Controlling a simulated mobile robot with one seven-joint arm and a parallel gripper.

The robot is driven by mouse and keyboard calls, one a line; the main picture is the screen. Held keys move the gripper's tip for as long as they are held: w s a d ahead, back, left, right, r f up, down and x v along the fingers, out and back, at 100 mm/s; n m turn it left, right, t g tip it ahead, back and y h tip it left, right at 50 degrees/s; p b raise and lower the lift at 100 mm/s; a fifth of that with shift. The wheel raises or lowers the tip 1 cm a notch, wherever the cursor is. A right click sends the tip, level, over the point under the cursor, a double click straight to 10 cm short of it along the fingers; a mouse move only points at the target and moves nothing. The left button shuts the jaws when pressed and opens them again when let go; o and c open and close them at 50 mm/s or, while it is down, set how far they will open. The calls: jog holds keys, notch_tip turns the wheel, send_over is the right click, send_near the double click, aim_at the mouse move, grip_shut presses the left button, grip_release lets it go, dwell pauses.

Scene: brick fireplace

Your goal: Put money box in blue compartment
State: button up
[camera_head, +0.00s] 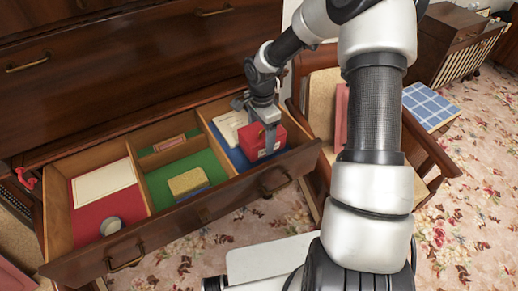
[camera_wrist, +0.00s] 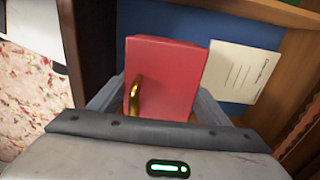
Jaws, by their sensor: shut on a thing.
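The money box, a red box with a gold handle (camera_head: 256,141), is at the right end of the open drawer, over or in the blue compartment (camera_head: 233,159). I cannot tell whether it touches the compartment floor. My gripper (camera_head: 266,128) is above it with its fingers closed on its sides. In the wrist view the red money box (camera_wrist: 165,75) sits between the fingers of my gripper (camera_wrist: 160,100), with the blue compartment floor (camera_wrist: 225,30) behind it.
A white card (camera_wrist: 242,70) lies in the blue compartment beside the box. The green compartment (camera_head: 207,163) holds a yellow block (camera_head: 188,182). The red compartment (camera_head: 125,208) holds a cream paper (camera_head: 103,183) and a round item (camera_head: 111,225). A wooden chair (camera_head: 429,158) stands right of the drawer.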

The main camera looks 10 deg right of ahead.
aim_at(261, 126)
notch_tip(261, 126, down, 8)
jog(key=shift+r, duration=0.25)
jog(key=shift+f, duration=0.2)
jog(key=o, duration=1.3)
jog(key=shift+c, duration=0.2)
notch_tip(261, 126, up, 12)
jog(key=shift+r, duration=0.2)
